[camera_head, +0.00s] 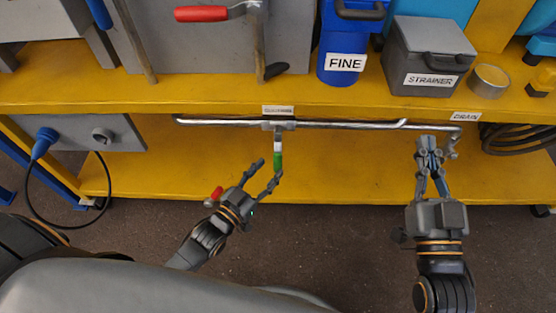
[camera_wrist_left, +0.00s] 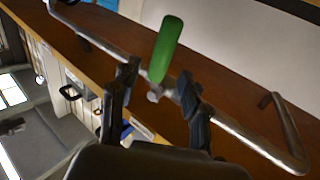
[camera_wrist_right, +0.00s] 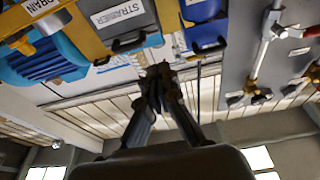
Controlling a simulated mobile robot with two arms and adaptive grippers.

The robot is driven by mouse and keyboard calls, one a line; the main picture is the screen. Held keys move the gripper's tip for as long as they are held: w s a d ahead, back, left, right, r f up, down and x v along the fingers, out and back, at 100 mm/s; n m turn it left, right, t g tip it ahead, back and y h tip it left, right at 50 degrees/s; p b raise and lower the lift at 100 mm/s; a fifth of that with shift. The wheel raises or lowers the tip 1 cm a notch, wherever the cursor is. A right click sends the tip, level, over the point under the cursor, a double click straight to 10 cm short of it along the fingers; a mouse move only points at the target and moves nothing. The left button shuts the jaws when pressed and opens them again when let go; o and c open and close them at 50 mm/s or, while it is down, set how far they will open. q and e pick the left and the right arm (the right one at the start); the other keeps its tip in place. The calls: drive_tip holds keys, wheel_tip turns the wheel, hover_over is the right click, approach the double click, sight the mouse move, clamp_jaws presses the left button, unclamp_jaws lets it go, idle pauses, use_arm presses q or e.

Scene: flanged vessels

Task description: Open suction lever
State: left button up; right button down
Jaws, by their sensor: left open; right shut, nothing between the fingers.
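A lever with a green grip (camera_head: 278,161) hangs from a valve on the horizontal pipe (camera_head: 340,124), below a small label too blurred to read. My left gripper (camera_head: 266,172) is open just below and beside the green grip. In the left wrist view the green grip (camera_wrist_left: 166,45) stands between the two spread fingers (camera_wrist_left: 158,82), and I cannot tell whether they touch it. My right gripper (camera_head: 430,146) is shut and empty, near the pipe's right end below the DRAIN label (camera_head: 466,117). It also shows in the right wrist view (camera_wrist_right: 160,75).
The yellow shelf (camera_head: 200,95) runs above the pipe. On it stand a blue FINE container (camera_head: 345,63), a grey STRAINER box (camera_head: 430,55) and a round tin (camera_head: 489,81). A red-handled lever (camera_head: 205,14) is at the top. Coiled hose (camera_head: 520,139) lies right. Floor in front is clear.

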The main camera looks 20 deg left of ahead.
sight(275, 163)
use_arm(q)
drive_tip(key=b+x, duration=0.1)
drive_tip(key=x, duration=0.3)
drive_tip(key=shift+w+d+f, duration=0.1)
drive_tip(key=shift+w, duration=0.2)
drive_tip(key=shift+w+d, duration=0.15)
drive_tip(key=shift+w, duration=0.3)
use_arm(e)
wheel_tip(275, 163, up, 6)
drive_tip(key=s+t+y, duration=0.1)
drive_tip(key=s+t, duration=0.1)
drive_tip(key=t, duration=0.1)
drive_tip(key=shift+s+f+t, duration=0.15)
drive_tip(key=shift+s+t, duration=0.2)
drive_tip(key=shift+t, duration=0.05)
use_arm(q)
drive_tip(key=shift+c, duration=0.4)
clamp_jaws()
